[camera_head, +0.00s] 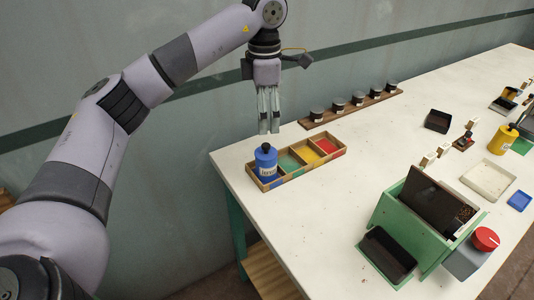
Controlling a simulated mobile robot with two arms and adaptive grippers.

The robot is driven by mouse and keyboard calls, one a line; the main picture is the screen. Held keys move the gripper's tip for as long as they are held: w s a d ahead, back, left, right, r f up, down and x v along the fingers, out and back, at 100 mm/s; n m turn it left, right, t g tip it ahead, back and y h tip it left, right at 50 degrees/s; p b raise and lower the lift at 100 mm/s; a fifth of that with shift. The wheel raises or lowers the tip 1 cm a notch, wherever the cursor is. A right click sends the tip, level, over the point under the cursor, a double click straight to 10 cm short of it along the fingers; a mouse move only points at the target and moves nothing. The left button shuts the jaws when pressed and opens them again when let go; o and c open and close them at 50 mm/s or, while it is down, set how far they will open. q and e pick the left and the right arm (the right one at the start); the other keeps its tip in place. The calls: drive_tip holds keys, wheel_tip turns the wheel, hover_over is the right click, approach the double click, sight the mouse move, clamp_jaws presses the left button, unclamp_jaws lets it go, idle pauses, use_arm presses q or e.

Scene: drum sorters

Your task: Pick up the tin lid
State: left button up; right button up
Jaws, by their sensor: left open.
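My left gripper (268,129) points straight down, its two fingers close to parallel and open, with nothing seen between them. It hangs over the far left end of the table. Just below it in the picture stands a blue container (266,170) with a black knobbed top and a white label; the fingertips appear apart from it. I cannot tell for certain which thing is the tin lid. A small flat blue piece (519,201) lies far off at the right, beside a pale square tray (489,165). My right gripper is not in view.
A wooden box (335,141) has green, yellow and red compartments. Behind it, several dark-topped jars stand on a wooden rack (320,122). A green machine (385,208) with a red knob (485,238) occupies the front right. The table (310,205) is bare between box and machine.

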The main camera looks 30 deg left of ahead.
sight(266, 145)
use_arm(q)
wheel_tip(266, 145, down, 5)
drive_tip(key=shift+r, duration=0.1)
drive_tip(key=shift+w+f+p, duration=0.2)
drive_tip(key=shift+f+p, duration=0.6)
drive_tip(key=shift+f, duration=1.9)
drive_tip(key=shift+c, duration=0.3)
drive_tip(key=c, duration=1)
drive_tip(key=shift+r, duration=0.15)
